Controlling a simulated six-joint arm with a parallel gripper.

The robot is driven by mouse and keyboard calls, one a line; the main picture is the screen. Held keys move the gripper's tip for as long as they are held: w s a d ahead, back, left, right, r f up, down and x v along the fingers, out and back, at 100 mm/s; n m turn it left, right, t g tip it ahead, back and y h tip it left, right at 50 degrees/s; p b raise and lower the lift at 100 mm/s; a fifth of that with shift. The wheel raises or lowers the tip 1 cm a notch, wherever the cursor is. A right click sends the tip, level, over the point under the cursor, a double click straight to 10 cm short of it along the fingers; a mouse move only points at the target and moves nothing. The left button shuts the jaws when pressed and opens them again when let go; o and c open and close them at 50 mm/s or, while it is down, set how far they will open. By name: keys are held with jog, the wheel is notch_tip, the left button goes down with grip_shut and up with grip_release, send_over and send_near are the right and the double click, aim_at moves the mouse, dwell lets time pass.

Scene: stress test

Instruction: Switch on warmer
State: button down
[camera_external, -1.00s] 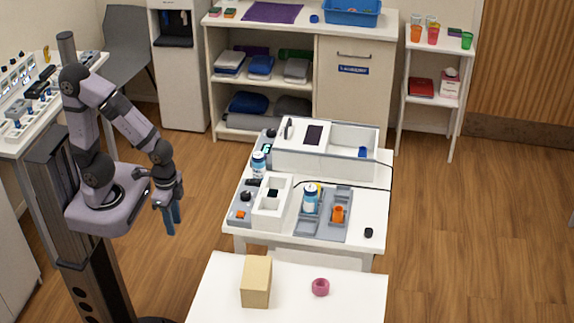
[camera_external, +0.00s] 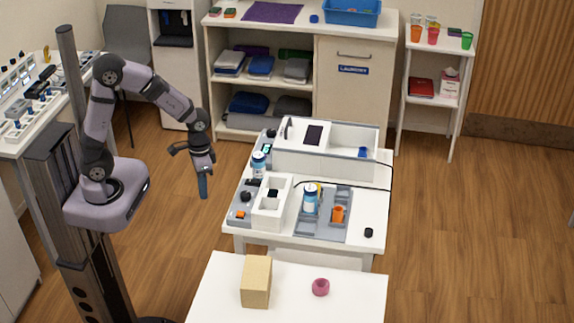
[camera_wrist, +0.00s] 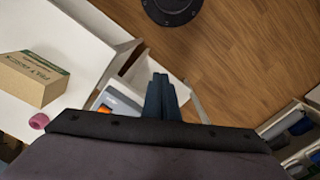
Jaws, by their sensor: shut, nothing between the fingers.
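On the middle white table, a white box with two open wells (camera_external: 271,203) has a grey strip at its left side with a black knob and a small orange switch (camera_external: 240,214). Behind it, a longer white open-topped box (camera_external: 335,160) has a grey panel with a small green display (camera_external: 266,150). I cannot tell which one is the warmer, or whether either is on. My gripper (camera_external: 203,190) has blue fingers pointing down, shut and empty, in the air left of the table and apart from it. In the wrist view its fingers (camera_wrist: 161,98) are together.
A blue-white bottle (camera_external: 310,199) and an orange cup (camera_external: 338,214) stand in a grey tray (camera_external: 335,194). A cardboard box (camera_external: 256,282) and pink ring (camera_external: 320,287) sit on the front table. Floor beneath my gripper is clear.

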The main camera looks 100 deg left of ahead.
jog(key=w+a+r+n+t, duration=0.1)
jog(key=w+a+r+n, duration=0.4)
jog(key=w+a+n, duration=0.4)
notch_tip(320, 180, up, 8)
jog(key=n+t+y, duration=0.1)
jog(key=n, duration=0.7)
send_over(257, 181)
jog(key=s+a, duration=0.1)
jog(key=a, duration=0.1)
jog(key=n, duration=0.4)
jog(key=s+d+n, duration=0.1)
jog(key=n, duration=0.7)
jog(key=shift+s+d+r+n+h, duration=0.3)
jog(key=shift+d+r+n+h, duration=0.05)
jog(key=shift+n+h, duration=0.05)
jog(key=f+p, duration=0.1)
jog(key=f, duration=0.3)
jog(key=w+f+p, duration=0.1)
jog(key=f+p, duration=0.1)
jog(key=f, duration=0.3)
jog(key=w+f+p, duration=0.1)
jog(key=f, duration=0.4)
